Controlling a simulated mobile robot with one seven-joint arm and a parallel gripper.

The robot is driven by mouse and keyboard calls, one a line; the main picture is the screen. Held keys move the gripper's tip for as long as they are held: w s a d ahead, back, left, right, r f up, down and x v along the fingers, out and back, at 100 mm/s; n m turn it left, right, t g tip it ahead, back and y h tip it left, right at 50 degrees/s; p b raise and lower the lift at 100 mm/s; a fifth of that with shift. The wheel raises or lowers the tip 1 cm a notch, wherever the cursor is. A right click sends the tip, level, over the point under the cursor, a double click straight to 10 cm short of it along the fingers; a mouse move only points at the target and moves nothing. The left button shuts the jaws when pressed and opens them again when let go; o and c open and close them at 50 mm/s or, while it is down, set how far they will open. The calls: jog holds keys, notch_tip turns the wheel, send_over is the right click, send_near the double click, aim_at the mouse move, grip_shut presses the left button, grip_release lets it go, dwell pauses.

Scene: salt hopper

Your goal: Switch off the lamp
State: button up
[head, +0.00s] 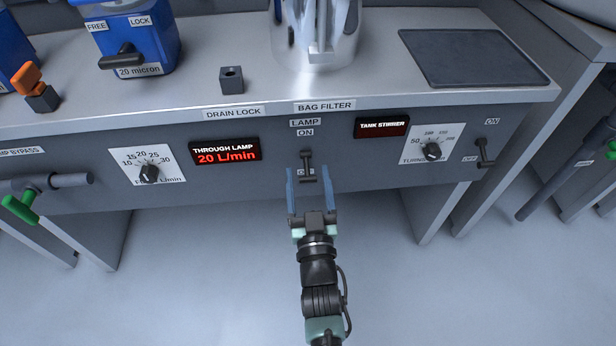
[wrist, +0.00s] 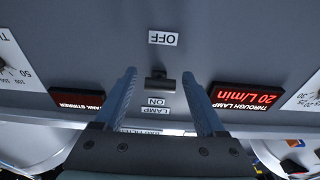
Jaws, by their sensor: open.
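The lamp switch (head: 306,156) is a dark lever with a crossbar on the grey front panel, under the LAMP and ON labels (head: 305,127). In the wrist view, which is upside down, its crossbar (wrist: 160,84) lies between the ON label (wrist: 156,101) and the OFF label (wrist: 163,38), nearer to ON. In the head view the OFF label is mostly hidden behind the lever. My gripper (head: 308,173) is open, with one blue finger on each side of the lever. In the wrist view the fingertips (wrist: 159,75) flank the crossbar with gaps; nothing is held.
A lit THROUGH LAMP display (head: 226,152) reads 20 L/min, left of the switch. A TANK STIRRER display (head: 381,126), a dial (head: 432,151) and another lever switch (head: 484,153) are to the right. The bench edge overhangs the panel. The floor below is clear.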

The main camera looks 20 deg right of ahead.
jog(key=p+v, duration=0.3)
jog(key=v, duration=0.9)
jog(key=shift+s+p, duration=0.35)
jog(key=shift+s, duration=0.05)
jog(key=shift+a+f, duration=0.1)
jog(key=shift+a, duration=0.05)
jog(key=w+a+r+t+y, duration=0.15)
jog(key=w+r, duration=0.25)
jog(key=r, duration=0.7)
jog(key=w+a+r+n+t, duration=0.15)
jog(key=w+r, duration=0.25)
jog(key=r, duration=0.6)
jog(key=w+a+r+t+y, duration=0.15)
jog(key=w+r, duration=0.35)
jog(key=r, duration=0.6)
jog(key=s+a+r+n+t+y+p, duration=0.1)
jog(key=s+a+r, duration=0.3)
jog(key=r, duration=0.7)
jog(key=s+a+r+t+y+p, duration=0.15)
jog(key=s+r, duration=0.35)
jog(key=r, duration=0.6)
jog(key=s+a+r+n+t+p, duration=0.15)
jog(key=s+r, duration=0.35)
jog(key=r, duration=0.6)
notch_tip(320, 180, up, 35)
jog(key=p, duration=3.5)
jog(key=shift+w+a+m+p, duration=0.25)
jog(key=shift+a+m+p, duration=0.15)
jog(key=shift+a, duration=0.1)
